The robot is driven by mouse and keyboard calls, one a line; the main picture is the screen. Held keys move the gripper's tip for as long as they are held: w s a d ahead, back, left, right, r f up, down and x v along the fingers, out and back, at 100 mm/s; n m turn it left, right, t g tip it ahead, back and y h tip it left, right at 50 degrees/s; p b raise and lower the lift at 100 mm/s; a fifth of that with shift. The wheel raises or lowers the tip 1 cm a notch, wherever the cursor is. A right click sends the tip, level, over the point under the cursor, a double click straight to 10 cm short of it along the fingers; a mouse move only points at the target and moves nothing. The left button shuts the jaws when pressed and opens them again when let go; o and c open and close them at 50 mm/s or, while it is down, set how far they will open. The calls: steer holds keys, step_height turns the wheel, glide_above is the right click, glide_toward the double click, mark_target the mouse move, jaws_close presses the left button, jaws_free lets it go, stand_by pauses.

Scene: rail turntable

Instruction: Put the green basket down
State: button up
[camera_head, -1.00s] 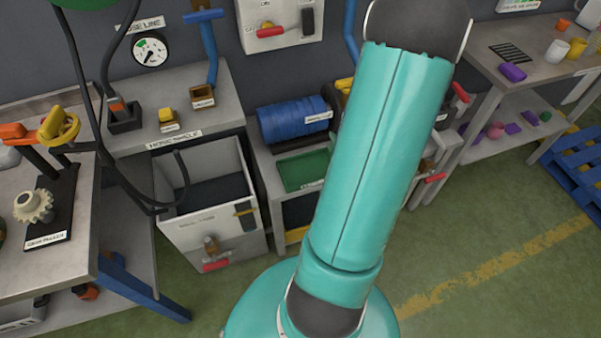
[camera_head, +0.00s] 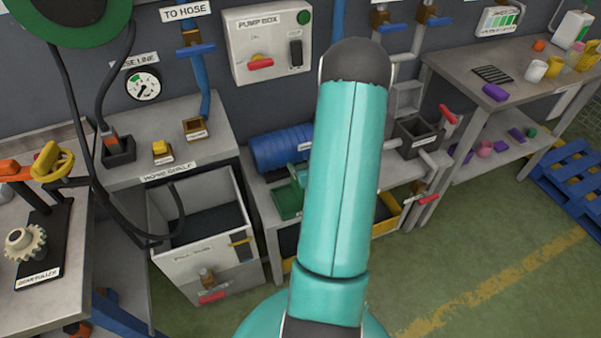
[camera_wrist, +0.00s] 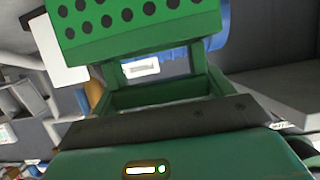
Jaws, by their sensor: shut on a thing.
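The green basket (camera_wrist: 135,25) fills the top of the wrist view, its wall dotted with round holes. My gripper (camera_wrist: 160,62) is shut on it. Green uprights and a green frame (camera_wrist: 150,95) show below the perforated wall. In the head view a green shape (camera_head: 287,201) lies on the low bench in front of the blue drum (camera_head: 275,153), with a small teal part just above it. My raised arm covers much of that spot, so I cannot tell whether the basket touches the bench.
The open hose-reel box (camera_head: 200,225) stands left of the low bench. A dark grey open box (camera_head: 418,137) and red-handled valves (camera_head: 448,115) are to the right. The pump box (camera_head: 268,48) hangs behind on the wall. Green floor (camera_head: 470,240) is clear at front right.

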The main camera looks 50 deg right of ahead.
steer(key=shift+w+a+f, duration=0.2)
steer(key=shift+w+f, duration=0.8)
steer(key=shift+f, duration=1.55)
steer(key=shift+f, duration=0.1)
steer(key=o, duration=1.5)
steer(key=shift+f, duration=0.1)
